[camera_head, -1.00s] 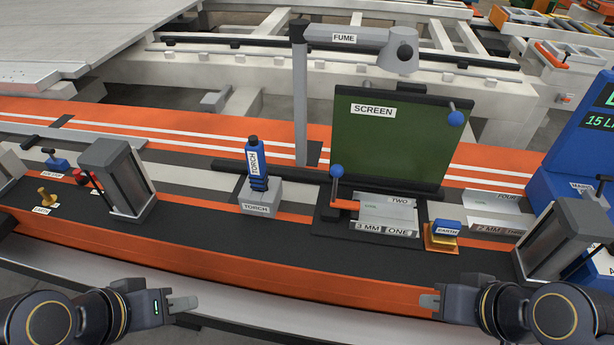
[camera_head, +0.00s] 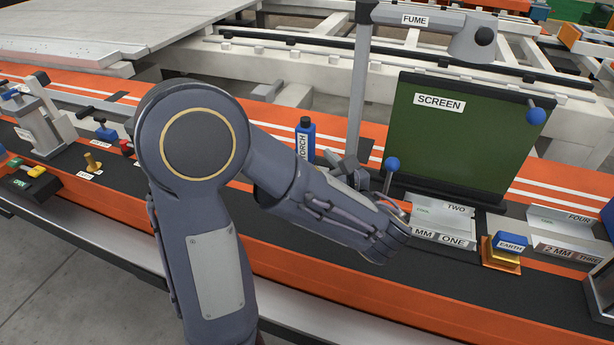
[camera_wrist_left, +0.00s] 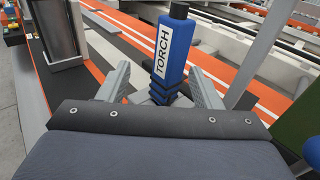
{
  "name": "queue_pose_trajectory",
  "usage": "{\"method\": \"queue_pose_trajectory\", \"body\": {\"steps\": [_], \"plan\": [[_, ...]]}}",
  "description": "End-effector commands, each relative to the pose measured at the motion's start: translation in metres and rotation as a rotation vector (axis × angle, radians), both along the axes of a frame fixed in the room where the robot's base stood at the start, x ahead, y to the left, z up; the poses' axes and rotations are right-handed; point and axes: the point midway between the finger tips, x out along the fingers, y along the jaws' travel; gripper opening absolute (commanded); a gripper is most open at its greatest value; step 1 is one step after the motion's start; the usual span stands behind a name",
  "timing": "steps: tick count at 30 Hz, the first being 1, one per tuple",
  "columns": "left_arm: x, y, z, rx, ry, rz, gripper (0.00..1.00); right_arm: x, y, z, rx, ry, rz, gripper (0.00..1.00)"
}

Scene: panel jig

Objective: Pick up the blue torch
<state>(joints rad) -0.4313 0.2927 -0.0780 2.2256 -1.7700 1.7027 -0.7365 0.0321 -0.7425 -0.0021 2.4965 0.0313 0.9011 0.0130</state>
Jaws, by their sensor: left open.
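The blue torch (camera_head: 305,138) stands upright with a black cap and a white TORCH label. In the head view its lower part and its holder are hidden behind my left arm. My left gripper (camera_head: 345,172) is just to the right of the torch there, partly hidden by its own wrist. In the left wrist view the torch (camera_wrist_left: 172,55) rises between the two open fingers of my left gripper (camera_wrist_left: 160,70), a gap showing on each side. It is not gripped. My right gripper is not in view.
The fume arm post (camera_head: 357,90) stands close behind the torch. The green screen (camera_head: 455,135) and a blue-knobbed lever (camera_head: 392,165) are to the right. The earth block (camera_head: 510,243) sits farther right. A brass peg (camera_head: 92,162) stands on the left.

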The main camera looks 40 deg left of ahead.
Motion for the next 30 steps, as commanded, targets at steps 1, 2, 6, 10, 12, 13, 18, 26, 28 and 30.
{"method": "queue_pose_trajectory", "body": {"steps": [1, 2, 6, 10, 12, 13, 18, 26, 28, 30], "plan": [[0.007, -0.006, 0.001, 0.043, 0.003, -0.026, 0.59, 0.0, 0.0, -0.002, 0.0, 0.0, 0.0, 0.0], [0.01, -0.008, 0.003, 0.061, 0.003, -0.037, 0.59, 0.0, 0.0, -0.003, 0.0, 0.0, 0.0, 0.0], [0.019, 0.001, 0.007, 0.087, 0.0, -0.05, 0.59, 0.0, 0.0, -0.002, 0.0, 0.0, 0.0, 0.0], [0.025, 0.015, 0.007, 0.084, 0.002, -0.049, 0.59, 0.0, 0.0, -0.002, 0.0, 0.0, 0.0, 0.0], [0.028, 0.023, 0.006, 0.084, 0.002, -0.047, 0.59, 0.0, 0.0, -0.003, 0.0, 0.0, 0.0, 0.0], [0.029, 0.027, 0.006, 0.084, 0.002, -0.047, 0.59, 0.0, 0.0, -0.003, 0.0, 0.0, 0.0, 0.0], [0.04, 0.051, 0.005, 0.082, 0.002, -0.048, 0.59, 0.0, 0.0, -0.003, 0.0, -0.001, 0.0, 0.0], [0.045, 0.06, 0.005, 0.082, 0.002, -0.051, 0.59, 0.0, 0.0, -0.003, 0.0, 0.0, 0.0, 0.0], [0.045, 0.059, 0.005, 0.082, 0.002, -0.051, 0.59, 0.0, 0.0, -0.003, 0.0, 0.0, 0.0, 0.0], [0.045, 0.059, 0.005, 0.082, 0.002, -0.051, 0.54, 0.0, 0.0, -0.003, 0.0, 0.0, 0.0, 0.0]]}}
